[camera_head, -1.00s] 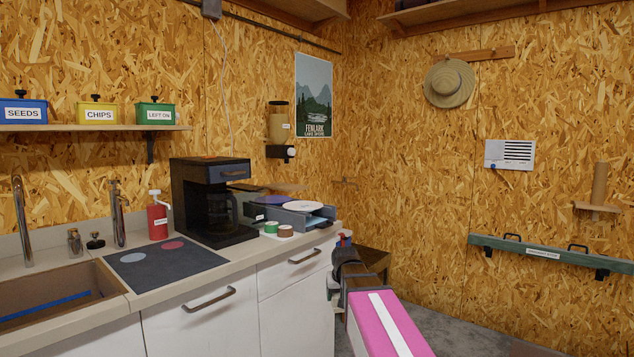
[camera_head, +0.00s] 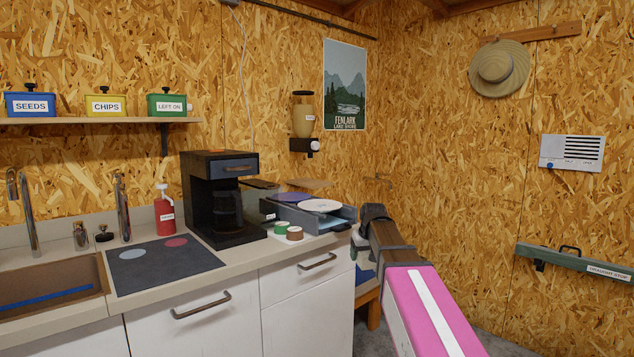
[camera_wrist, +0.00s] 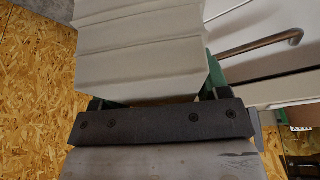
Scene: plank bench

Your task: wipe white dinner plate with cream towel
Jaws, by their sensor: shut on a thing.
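My gripper (camera_wrist: 160,92) is shut on the cream towel (camera_wrist: 140,50), a folded, ridged cloth between its green fingers in the wrist view. In the head view my pink-and-white arm reaches up from the lower right, and the towel cannot be made out clearly there. A white dinner plate (camera_head: 320,205) lies in a grey tray at the right end of the counter. The towel's contact with anything beyond the fingers is not shown.
The grey tray (camera_head: 342,218) also holds a purple plate (camera_head: 290,197). Beside it stand a black coffee maker (camera_head: 212,205) and small green and brown rolls. A red bottle (camera_head: 164,216), dark mat (camera_head: 160,262) and sink (camera_head: 45,285) are left. A drawer handle (camera_wrist: 262,45) is near my gripper.

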